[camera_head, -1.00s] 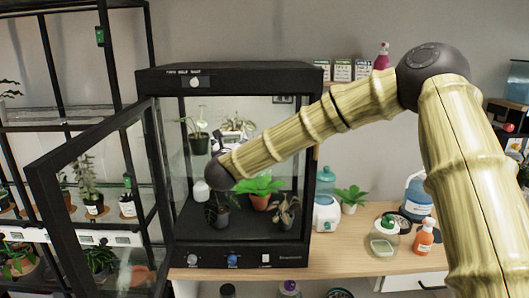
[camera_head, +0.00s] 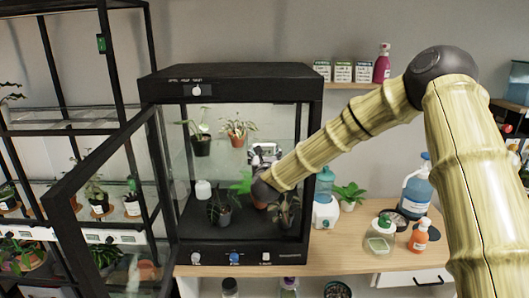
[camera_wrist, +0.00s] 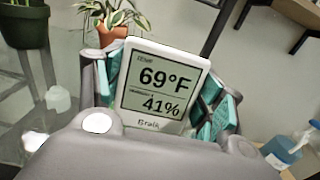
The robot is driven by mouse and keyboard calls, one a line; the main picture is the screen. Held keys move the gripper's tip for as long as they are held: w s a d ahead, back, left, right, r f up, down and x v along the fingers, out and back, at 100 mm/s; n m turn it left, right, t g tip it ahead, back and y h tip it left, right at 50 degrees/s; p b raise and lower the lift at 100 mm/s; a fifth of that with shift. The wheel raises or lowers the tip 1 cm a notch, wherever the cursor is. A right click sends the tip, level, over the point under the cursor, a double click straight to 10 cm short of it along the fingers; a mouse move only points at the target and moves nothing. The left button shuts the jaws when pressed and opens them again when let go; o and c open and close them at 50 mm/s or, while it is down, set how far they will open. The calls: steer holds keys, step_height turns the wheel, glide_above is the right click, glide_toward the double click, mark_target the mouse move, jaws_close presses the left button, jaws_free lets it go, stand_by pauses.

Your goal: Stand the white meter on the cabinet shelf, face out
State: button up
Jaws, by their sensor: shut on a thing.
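The white meter (camera_wrist: 158,90) is in my gripper (camera_wrist: 165,93) in the wrist view, between its teal-padded fingers. Its screen faces the wrist camera and reads 69°F and 41%; it looks slightly tilted in that picture. In the head view, my gripper (camera_head: 263,155) is inside the black cabinet (camera_head: 230,77), towards the right side, partly hidden behind my dark wrist. The meter is too small there to make out clearly. Two potted plants sit at shelf height: a dark pot (camera_head: 201,146) and a terracotta pot (camera_head: 237,138). Whether the meter touches the shelf cannot be told.
The cabinet's glass door (camera_head: 105,215) stands open to the left. Plants (camera_head: 220,213) and a small white jar (camera_head: 203,190) stand on the cabinet floor below. The right cabinet post (camera_head: 307,175) is close to my arm. Bottles (camera_head: 417,190) stand on the table at right.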

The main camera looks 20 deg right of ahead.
steer(key=shift+f, duration=0.3)
steer(key=shift+f, duration=0.15)
steer(key=o, duration=1)
steer(key=shift+o, duration=0.2)
steer(key=shift+r, duration=0.2)
